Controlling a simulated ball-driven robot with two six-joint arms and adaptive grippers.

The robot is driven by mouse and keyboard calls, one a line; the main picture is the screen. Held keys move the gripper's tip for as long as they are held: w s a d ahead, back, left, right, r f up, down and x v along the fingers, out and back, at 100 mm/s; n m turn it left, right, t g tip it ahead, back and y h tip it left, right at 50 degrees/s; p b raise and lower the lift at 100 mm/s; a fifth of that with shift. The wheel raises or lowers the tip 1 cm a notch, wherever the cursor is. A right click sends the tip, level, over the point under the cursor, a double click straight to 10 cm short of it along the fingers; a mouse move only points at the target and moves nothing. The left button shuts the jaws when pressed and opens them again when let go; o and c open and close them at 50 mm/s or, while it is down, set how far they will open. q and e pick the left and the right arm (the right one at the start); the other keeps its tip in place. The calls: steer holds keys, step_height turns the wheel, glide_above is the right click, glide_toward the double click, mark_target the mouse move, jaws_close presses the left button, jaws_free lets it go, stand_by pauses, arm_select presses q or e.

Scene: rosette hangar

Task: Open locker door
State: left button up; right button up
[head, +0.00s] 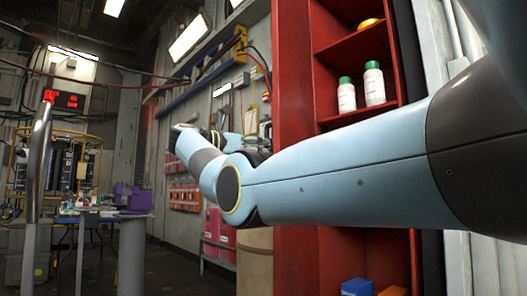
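A red locker (326,128) stands upright right of centre, and its shelves show. Two white bottles with green caps, a left one (346,95) and a right one (374,84), stand on a shelf inside. A broad red panel (291,70) forms the locker's left edge; I cannot tell if it is the door or a side wall. My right arm crosses in front of the locker and hides its middle. My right gripper (214,138) is beyond the arm's bend, left of the locker, small and partly hidden; its fingers are unclear. My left gripper is out of view.
A yellow item (368,23) lies on the upper shelf; a blue box (356,287) and an orange box (393,291) are low inside. A shiny upright metal bar (35,175) and a small table (92,212) stand at left. Dark floor shows between table and wall.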

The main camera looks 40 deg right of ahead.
steer(key=w+a, duration=0.1)
steer(key=a, duration=0.6)
steer(key=shift+a, duration=0.2)
steer(key=shift+c, duration=0.2)
